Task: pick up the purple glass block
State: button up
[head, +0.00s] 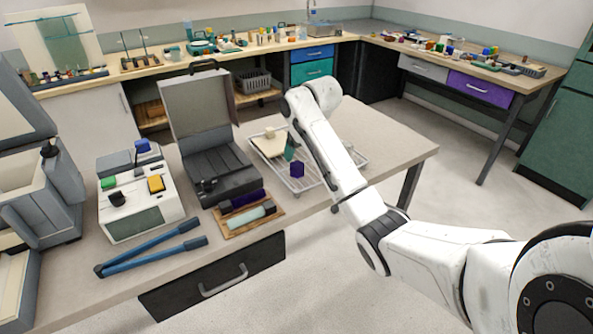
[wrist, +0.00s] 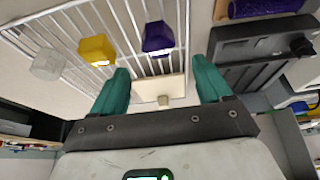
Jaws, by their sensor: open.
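The purple glass block (head: 297,170) sits on a white wire rack (head: 308,182) on the near table, just left of my forearm. In the wrist view the purple block (wrist: 157,38) is ahead of my gripper (wrist: 160,66), roughly in line with the gap between its teal fingers. In the head view one teal finger of my gripper (head: 290,148) shows behind and above the block; the rest is hidden by my arm.
On the rack in the wrist view are a yellow block (wrist: 97,49) and a clear block (wrist: 47,64). A cream plate with a knob (wrist: 150,88) lies close by. An open grey case (head: 215,165) stands left of the rack; rods lie on a wooden tray (head: 235,231).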

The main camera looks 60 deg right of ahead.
aim_at(297, 164)
jog(key=x, duration=0.8)
jog(key=shift+s+f+p, duration=0.2)
jog(key=shift+p, duration=0.15)
jog(key=shift+c, duration=0.2)
jog(key=c, duration=1)
jog(key=shift+c, duration=0.5)
jog(key=shift+r, duration=0.15)
